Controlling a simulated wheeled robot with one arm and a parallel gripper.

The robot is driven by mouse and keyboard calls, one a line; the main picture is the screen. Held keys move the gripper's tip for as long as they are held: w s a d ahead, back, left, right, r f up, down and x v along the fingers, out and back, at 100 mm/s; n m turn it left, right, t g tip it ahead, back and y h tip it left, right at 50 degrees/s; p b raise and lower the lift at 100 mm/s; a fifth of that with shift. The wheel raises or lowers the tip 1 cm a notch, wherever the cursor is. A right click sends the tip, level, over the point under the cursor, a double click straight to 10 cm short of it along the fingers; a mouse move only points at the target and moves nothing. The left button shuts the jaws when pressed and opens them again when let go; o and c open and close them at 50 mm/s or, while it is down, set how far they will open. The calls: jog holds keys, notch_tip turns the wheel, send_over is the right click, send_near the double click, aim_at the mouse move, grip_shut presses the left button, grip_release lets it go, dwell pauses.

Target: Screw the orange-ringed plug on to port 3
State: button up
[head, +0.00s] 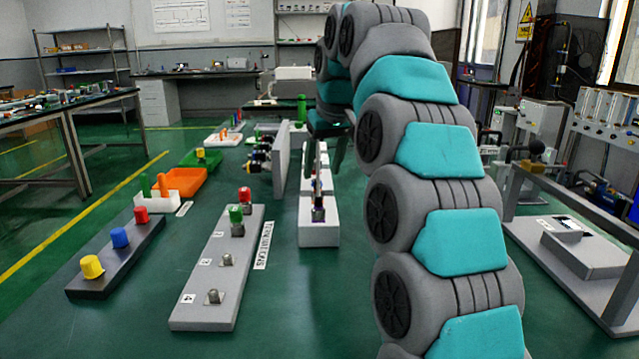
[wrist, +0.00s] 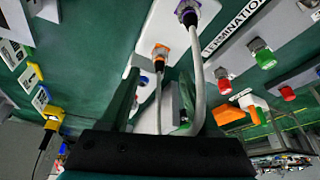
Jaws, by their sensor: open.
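The orange-ringed plug (wrist: 161,52) stands on a pale block in the wrist view, with a pale cable running from it. My gripper (wrist: 158,78) is open; its dark green fingers are on either side of the plug and its cable, with no grip visible. In the head view my gripper (head: 325,160) is low over the pale block (head: 319,236), and I cannot make out the orange ring there. The upright port panel (head: 283,158) stands just left of the gripper, with dark connectors on its left face. I cannot read which port is 3.
A purple-ringed plug (wrist: 188,12) with a pale cable stands close to the orange one. A yellow connector (wrist: 53,115) is on the panel side. The termination board (head: 217,270) with red and green caps, an orange tray (head: 181,183) and a dark cap board (head: 118,255) lie left.

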aim_at(319, 184)
jog(key=shift+x, duration=2.55)
grip_shut()
